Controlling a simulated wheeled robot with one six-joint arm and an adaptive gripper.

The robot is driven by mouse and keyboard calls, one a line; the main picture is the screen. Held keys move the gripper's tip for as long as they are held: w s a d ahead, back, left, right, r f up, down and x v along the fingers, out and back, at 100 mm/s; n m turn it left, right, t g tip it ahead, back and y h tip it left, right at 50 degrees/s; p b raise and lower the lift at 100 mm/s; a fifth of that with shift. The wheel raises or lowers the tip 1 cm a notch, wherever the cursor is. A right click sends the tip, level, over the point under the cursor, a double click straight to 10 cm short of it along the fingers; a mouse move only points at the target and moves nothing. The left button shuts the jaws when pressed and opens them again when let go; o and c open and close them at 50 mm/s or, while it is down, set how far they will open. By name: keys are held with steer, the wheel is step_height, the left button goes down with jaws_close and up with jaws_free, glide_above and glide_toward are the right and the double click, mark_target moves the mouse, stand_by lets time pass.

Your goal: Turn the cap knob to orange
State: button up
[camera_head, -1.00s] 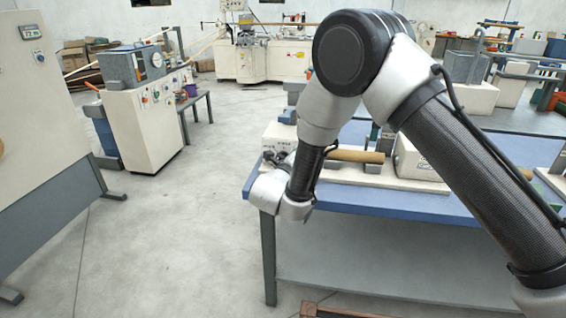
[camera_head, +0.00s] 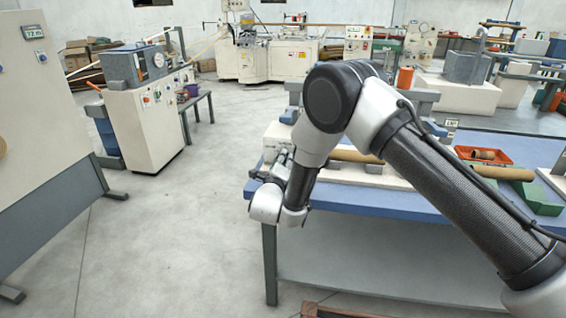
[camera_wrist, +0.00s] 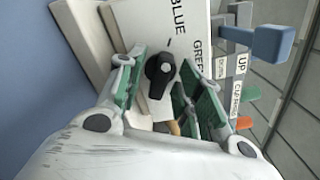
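The black cap knob (camera_wrist: 160,72) sits on a white panel (camera_wrist: 191,22) in the wrist view. The words BLUE and GREEN show beside it; no orange label is visible. The knob's narrow end points toward the bottom of the picture. My gripper (camera_wrist: 162,66) is open, with its green-padded fingers on either side of the knob and a visible gap to each side. In the head view my gripper (camera_head: 277,160) is at the left end of the blue table (camera_head: 400,202), and the knob is hidden there.
In the head view a brown tube (camera_head: 350,155) lies along the table. A red tray (camera_head: 484,155) is further right.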

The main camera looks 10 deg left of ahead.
jaws_close()
steer(key=shift+m, duration=0.3)
steer(key=m, duration=0.4)
steer(key=shift+m, duration=0.3)
steer(key=m, duration=1.1)
steer(key=shift+m, duration=0.4)
steer(key=m, duration=0.6)
steer(key=shift+m, duration=0.4)
